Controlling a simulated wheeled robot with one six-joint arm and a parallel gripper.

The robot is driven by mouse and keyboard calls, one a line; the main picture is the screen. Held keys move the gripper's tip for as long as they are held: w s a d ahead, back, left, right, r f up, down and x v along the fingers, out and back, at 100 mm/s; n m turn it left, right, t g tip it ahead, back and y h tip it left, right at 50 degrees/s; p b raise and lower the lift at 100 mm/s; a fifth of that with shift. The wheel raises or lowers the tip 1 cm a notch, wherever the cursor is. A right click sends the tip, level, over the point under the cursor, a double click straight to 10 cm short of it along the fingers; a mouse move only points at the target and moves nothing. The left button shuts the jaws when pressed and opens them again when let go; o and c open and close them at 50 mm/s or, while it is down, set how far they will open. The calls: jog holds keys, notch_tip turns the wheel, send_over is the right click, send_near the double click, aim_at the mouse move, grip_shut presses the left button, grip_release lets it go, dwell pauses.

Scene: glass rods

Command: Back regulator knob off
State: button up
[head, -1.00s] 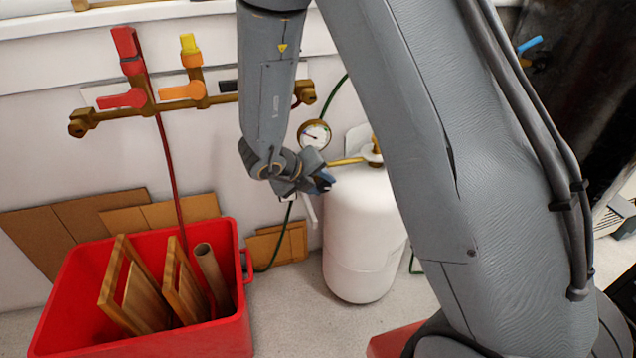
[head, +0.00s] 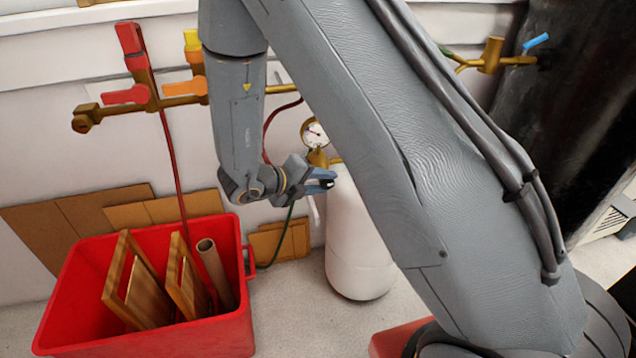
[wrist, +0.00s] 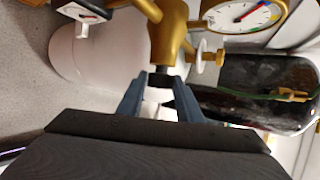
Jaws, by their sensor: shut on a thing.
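The brass regulator (head: 318,158) sits by the white gas cylinder (head: 360,250), with a round gauge (head: 314,133) above it. In the wrist view, the brass regulator body (wrist: 169,40) and the gauge's white dial (wrist: 245,18) are close up. A dark knob (wrist: 164,79) stands at the near end of the brass body, between my fingertips. My gripper (head: 330,180) is in front of the regulator and shut on that knob. It also shows in the wrist view (wrist: 162,84), with one finger on each side of the knob. My fingers hide part of the knob.
A red crate (head: 70,300) with wooden boards and a tube stands at the left. Brass taps with red handles (head: 125,95) are on the wall. A blue-handled tap (head: 535,42) and a dark cylinder (head: 570,120) are at the right. My arm crosses the centre.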

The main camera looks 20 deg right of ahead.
jog(key=shift+s+f, duration=0.1)
jog(key=o, duration=1)
jog(key=shift+o, duration=0.2)
jog(key=v, duration=0.7)
jog(key=shift+a+r, duration=0.25)
jog(key=shift+a, duration=0.05)
jog(key=shift+s, duration=0.1)
